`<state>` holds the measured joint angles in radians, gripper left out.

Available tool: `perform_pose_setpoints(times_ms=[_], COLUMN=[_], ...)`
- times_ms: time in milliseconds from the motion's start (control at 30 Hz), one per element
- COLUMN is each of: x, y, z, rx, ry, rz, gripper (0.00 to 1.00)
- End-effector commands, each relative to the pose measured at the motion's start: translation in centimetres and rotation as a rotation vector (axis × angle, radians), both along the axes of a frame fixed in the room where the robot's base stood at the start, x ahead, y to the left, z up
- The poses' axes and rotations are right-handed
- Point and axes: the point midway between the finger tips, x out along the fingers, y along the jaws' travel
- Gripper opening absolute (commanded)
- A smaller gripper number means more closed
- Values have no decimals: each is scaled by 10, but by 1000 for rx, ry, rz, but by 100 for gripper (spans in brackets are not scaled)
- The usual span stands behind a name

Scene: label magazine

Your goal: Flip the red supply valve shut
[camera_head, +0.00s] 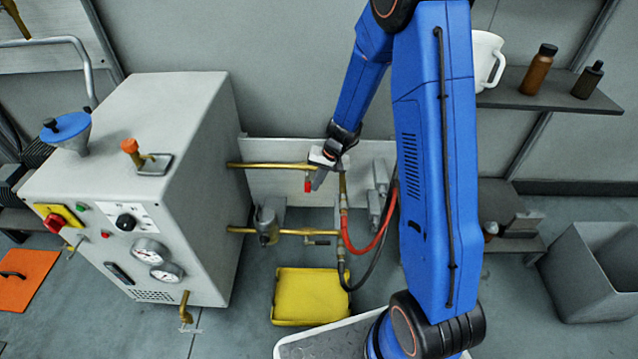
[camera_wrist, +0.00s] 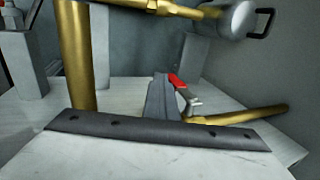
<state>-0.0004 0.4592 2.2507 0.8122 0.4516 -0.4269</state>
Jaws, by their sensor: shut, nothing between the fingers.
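The red supply valve handle (camera_head: 308,187) shows just below the upper brass pipe (camera_head: 270,165) in the head view, pointing down across the pipe's line. In the wrist view its red grip (camera_wrist: 177,80) shows on a silver lever, with a brass pipe (camera_wrist: 248,115) running off to the right. My gripper (camera_head: 318,184) is shut and empty, its fingertips right beside the red handle, on its right in the head view. In the wrist view the closed fingers (camera_wrist: 162,80) stand just left of the red grip. I cannot tell whether they touch it. The valve body is largely hidden by my gripper.
The grey machine cabinet (camera_head: 200,175) stands left of the pipes. A lower brass pipe (camera_head: 290,231), a red hose (camera_head: 362,249) and a black hose lie below and right of my gripper. A yellow container (camera_head: 310,296) is on the floor. A shelf (camera_head: 548,92) with bottles is at right.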

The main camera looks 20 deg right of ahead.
Motion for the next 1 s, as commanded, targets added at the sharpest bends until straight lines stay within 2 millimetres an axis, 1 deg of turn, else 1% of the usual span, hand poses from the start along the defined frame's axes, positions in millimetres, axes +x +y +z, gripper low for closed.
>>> perform_pose_setpoints(times_ms=[267,433,567,800,1000], x=[0,-1,-6,-12,-15], y=[2,0,-5,-17,-23], z=[0,9,24,60,82], rx=[2,3,2,2,0], ry=[1,-1,-2,-4,-2], rz=[1,1,2,3,6], gripper=[0,0,0,0,0])
